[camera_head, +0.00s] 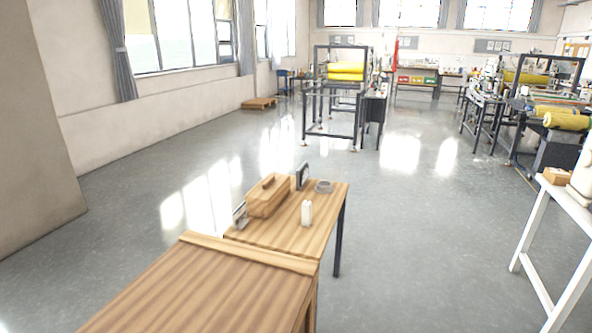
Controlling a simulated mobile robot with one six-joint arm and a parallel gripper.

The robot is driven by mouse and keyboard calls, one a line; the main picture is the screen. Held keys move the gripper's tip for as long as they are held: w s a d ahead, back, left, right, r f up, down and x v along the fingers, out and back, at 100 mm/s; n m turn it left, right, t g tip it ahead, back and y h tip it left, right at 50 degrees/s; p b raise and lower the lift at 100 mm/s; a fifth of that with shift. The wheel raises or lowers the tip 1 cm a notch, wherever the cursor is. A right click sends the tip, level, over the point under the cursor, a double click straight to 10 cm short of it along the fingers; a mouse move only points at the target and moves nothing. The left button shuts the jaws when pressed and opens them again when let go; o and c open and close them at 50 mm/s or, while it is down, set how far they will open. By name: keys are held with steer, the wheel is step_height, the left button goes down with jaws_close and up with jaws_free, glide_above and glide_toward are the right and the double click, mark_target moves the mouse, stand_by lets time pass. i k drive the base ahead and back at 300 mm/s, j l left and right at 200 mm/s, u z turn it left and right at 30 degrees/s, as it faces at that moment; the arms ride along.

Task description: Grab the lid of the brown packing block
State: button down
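The brown packing block (265,204) stands on the wooden table in the lower middle of the camera_head view. It is a wooden box shape with a lid (262,188) on top, and a small raised bar handle (268,181) runs along the lid. The lid appears to sit closed on the block. My gripper is not in view.
A grey upright bracket (240,214) stands at the block's near left end, another (302,176) at its far right. A white bottle (306,214) and grey tape roll (323,186) share the table (285,238). A wooden bench (205,290) adjoins in front. Grey floor (420,240) is open rightward.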

mark_target(306, 206)
steer(key=i+l+u, duration=0.6)
steer(key=i, duration=0.25)
steer(key=i+l+u, duration=0.55)
steer(key=l, duration=0.4)
steer(key=i+l+u, duration=0.3)
steer(key=l, duration=0.25)
steer(key=i+l+u, duration=0.3)
steer(key=l, duration=0.3)
steer(key=l+u, duration=0.3)
steer(key=l, duration=0.35)
steer(key=i+l+u, duration=0.1)
steer(key=l+u, duration=0.2)
steer(key=l, duration=0.35)
